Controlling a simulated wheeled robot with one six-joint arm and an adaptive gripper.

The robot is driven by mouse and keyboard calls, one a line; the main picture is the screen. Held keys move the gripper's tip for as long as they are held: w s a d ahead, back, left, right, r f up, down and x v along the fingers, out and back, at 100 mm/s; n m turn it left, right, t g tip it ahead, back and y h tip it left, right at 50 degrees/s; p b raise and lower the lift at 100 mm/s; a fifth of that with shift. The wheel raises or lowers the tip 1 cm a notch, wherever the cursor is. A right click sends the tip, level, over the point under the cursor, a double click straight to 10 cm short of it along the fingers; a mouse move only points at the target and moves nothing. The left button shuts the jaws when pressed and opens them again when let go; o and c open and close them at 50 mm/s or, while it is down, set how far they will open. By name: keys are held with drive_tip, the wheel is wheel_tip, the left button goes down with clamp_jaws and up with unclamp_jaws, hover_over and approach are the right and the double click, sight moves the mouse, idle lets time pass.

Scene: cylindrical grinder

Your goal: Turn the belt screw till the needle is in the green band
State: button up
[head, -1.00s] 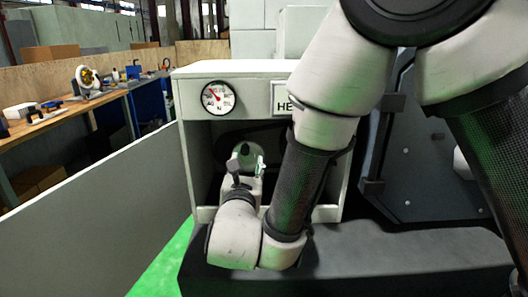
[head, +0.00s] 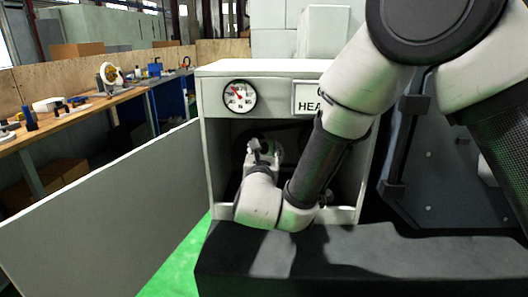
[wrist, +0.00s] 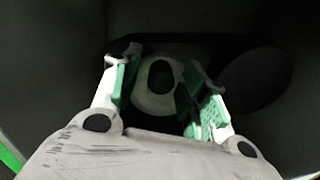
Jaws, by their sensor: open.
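A round white gauge (head: 239,97) with a dark rim sits at the top left of the cabinet front. Its red needle points to the upper left; a green band is too small to make out. My gripper (head: 263,150) reaches into the open cabinet (head: 214,165). In the wrist view its two green-padded fingers (wrist: 160,85) stand apart. Between and beyond them is a pale round part (wrist: 152,98) with a dark centre. I cannot tell whether this is the belt screw. It is not gripped, and the fingers hide its sides.
A pale panel (head: 100,215) stands along the cabinet's left side. A dark ledge (head: 330,262) runs below the opening. A dark round shape (wrist: 255,78) is to the right inside the cabinet. A workbench (head: 80,115) with tools is far left.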

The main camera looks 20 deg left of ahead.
clamp_jaws()
drive_tip(key=shift+d+m, duration=0.1)
drive_tip(key=shift+m, duration=0.2)
drive_tip(key=m, duration=0.2)
drive_tip(key=d+m, duration=0.1)
drive_tip(key=m, duration=0.1)
drive_tip(key=shift+w+d, duration=0.1)
drive_tip(key=shift+w, duration=0.05)
drive_tip(key=shift+w+d+f+m, duration=0.1)
drive_tip(key=shift+d+m, duration=0.1)
drive_tip(key=shift+m, duration=0.6)
drive_tip(key=shift+d+f+m, duration=0.1)
drive_tip(key=shift+d+m, duration=0.1)
drive_tip(key=shift+m, duration=0.6)
unclamp_jaws()
